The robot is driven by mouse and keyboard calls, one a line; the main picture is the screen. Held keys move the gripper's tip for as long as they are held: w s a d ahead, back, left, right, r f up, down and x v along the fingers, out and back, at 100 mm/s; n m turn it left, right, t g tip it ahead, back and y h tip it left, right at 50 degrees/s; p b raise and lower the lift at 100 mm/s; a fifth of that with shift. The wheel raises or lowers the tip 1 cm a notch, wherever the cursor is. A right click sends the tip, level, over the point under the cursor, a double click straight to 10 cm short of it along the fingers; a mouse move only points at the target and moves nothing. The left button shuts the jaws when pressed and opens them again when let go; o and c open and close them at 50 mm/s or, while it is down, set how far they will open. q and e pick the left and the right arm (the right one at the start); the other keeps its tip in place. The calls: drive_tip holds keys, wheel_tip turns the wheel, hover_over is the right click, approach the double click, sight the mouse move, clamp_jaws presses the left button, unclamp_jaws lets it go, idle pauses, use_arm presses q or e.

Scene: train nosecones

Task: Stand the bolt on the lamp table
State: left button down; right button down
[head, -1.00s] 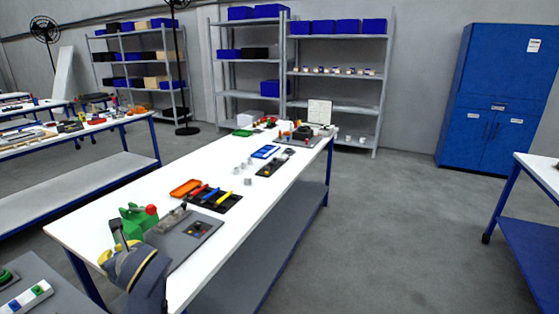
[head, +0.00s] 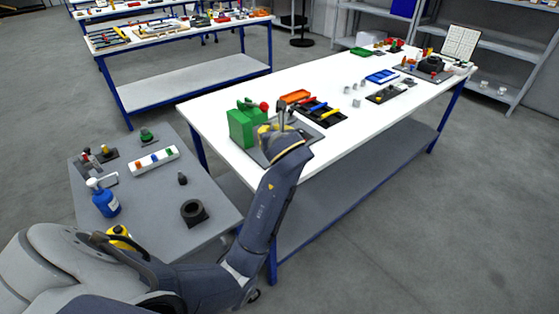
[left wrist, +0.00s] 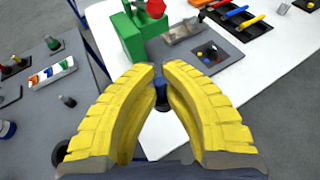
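My left gripper (head: 283,132), with yellow pads, is above the near end of the white table, beside a green machine (head: 240,128) with a red knob. In the left wrist view the left gripper (left wrist: 160,70) has its fingertips close together. A small dark blue piece (left wrist: 160,89) shows between the pads; it looks like the bolt, mostly hidden by them. The grey table (head: 150,205) at left carries a white strip (head: 154,160) with coloured lamps, which fits the lamp table. My right gripper is not in view.
On the grey table are a blue bottle (head: 105,200), a black ring (head: 194,212), a small dark upright piece (head: 182,178) and a green button (head: 148,136). Bare room lies between them. An orange tray (head: 296,97) and a black tool tray (head: 322,112) lie on the white table.

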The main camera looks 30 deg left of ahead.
use_arm(q)
wheel_tip(320, 180, down, 14)
drive_tip(key=shift+f, duration=0.1)
idle(0.6)
drive_tip(key=shift+f, duration=0.15)
drive_tip(key=c, duration=1.5)
unclamp_jaws()
drive_tip(key=shift+c, duration=0.2)
